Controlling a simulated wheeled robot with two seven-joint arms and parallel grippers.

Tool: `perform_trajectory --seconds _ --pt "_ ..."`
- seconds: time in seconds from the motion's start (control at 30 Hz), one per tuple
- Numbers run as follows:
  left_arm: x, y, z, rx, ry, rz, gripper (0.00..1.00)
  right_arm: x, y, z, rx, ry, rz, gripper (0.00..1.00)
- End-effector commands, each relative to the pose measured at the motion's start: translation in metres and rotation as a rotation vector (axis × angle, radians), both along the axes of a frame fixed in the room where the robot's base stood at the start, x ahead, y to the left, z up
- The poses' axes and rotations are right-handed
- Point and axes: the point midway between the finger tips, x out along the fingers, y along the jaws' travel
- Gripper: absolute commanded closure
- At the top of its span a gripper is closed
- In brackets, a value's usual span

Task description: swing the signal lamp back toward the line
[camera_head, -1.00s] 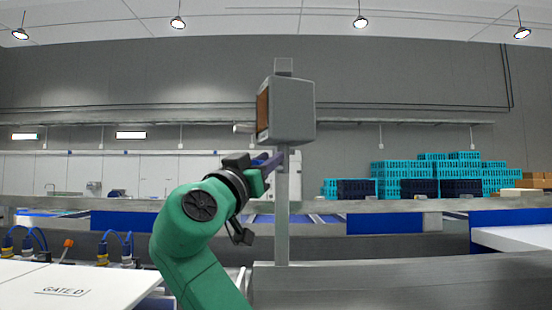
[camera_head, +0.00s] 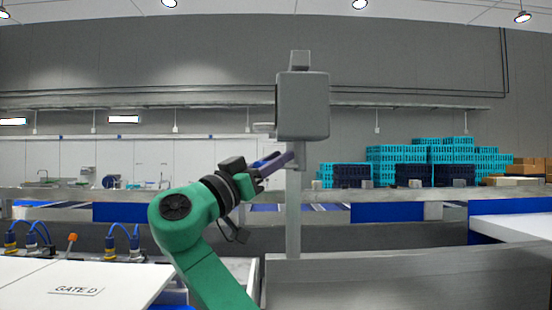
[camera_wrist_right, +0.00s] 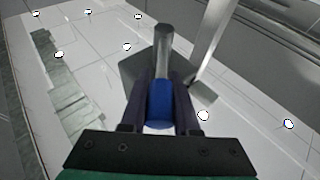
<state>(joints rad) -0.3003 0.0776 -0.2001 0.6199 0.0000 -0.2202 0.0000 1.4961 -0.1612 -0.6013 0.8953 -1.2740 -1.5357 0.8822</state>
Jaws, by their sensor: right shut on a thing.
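The signal lamp (camera_head: 303,105) is a grey box on top of an upright grey post (camera_head: 293,210). Its plain grey back faces me almost squarely, with only a thin dark edge at its left; no lit face shows. My right gripper (camera_head: 284,160), on the green arm, is just below and left of the lamp box. In the right wrist view the gripper (camera_wrist_right: 160,105) is shut on the blue grip of the lamp's handle (camera_wrist_right: 160,102); a metal rod runs on from the grip toward the grey lamp box (camera_wrist_right: 132,68). My left gripper is out of view.
A white panel marked GATE D (camera_head: 50,285) lies at the lower left, with blue hoses and fittings (camera_head: 120,240) behind it. A grey metal wall (camera_head: 400,285) runs at the post's foot. Teal crates (camera_head: 395,155) are stacked further back at the right.

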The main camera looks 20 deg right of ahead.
Motion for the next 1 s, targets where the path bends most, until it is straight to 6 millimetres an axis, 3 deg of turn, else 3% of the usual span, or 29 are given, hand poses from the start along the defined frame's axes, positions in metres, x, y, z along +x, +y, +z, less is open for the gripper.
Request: perform_trajectory --seconds 0.1,0.13,0.2,0.63,1.0 --pt "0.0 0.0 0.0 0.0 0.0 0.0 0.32 0.0 -0.001 0.0 -0.001 0.002 -0.004 1.0" --pt "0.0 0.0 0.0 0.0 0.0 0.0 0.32 0.0 -0.001 0.001 -0.001 0.002 -0.004 0.63" --pt "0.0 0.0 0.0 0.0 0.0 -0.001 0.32 0.0 -0.001 0.001 -0.001 0.002 -0.004 0.41" --pt "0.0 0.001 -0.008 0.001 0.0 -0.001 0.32 -0.004 0.009 -0.006 -0.001 0.002 -0.001 0.41" --pt "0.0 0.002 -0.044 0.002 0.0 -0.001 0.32 -0.038 0.076 -0.04 -0.002 0.002 0.001 0.41"
